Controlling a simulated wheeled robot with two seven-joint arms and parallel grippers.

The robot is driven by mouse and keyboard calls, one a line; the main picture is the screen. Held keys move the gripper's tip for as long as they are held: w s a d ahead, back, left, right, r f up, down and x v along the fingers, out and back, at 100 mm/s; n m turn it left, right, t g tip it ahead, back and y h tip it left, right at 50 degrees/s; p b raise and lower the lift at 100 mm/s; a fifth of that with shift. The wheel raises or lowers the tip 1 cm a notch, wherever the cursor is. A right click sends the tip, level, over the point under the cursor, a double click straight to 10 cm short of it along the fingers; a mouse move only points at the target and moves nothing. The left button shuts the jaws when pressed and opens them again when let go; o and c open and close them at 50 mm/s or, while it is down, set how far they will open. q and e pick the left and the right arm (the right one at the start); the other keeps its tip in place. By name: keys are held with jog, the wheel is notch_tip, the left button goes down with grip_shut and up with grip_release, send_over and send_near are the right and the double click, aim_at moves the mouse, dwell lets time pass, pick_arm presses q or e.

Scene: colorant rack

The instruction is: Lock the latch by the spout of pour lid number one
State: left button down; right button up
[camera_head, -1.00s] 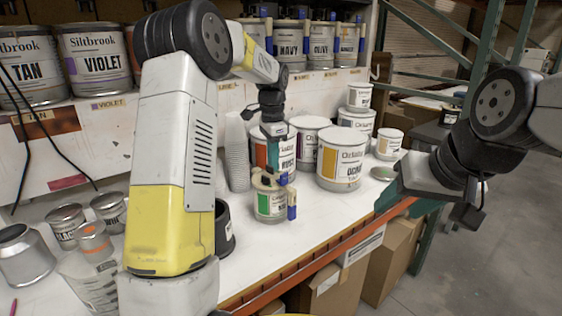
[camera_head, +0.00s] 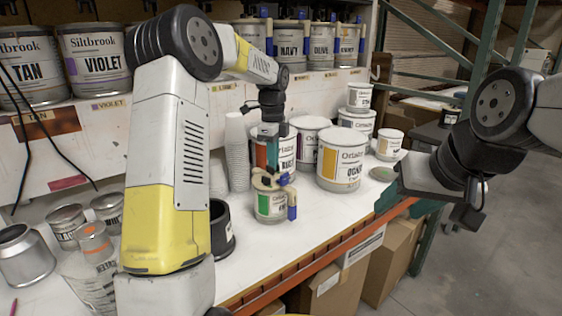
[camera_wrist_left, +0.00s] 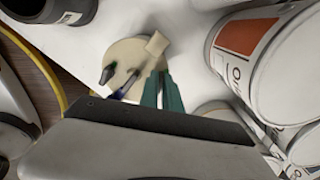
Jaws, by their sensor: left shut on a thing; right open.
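The can with a green label (camera_head: 270,207) stands upright on the white bench and wears a tan pour lid (camera_head: 262,183) with blue parts. The lid also shows in the left wrist view (camera_wrist_left: 124,58) as a cream disc with a tan block, a green piece and a blue piece on it. My left gripper (camera_head: 273,168) points down onto the lid. Its teal fingers (camera_wrist_left: 162,76) are close together beside the tan block, shut on a small lid part, which they largely hide. My right gripper (camera_head: 408,202) is open and empty by the bench's right edge.
A large can with an ochre label (camera_head: 341,168) and several other cans stand just behind and right. A stack of white cups (camera_head: 237,150) and a black ring-shaped holder (camera_head: 221,230) stand left. Bench to the right of the lidded can is clear.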

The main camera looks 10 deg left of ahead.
pick_arm(q)
jog(key=shift+m, duration=1.4)
jog(key=c, duration=1.5)
grip_release()
jog(key=shift+c, duration=0.2)
notch_tip(320, 180, up, 7)
jog(key=shift+w+r, duration=0.1)
jog(key=shift+r, duration=0.3)
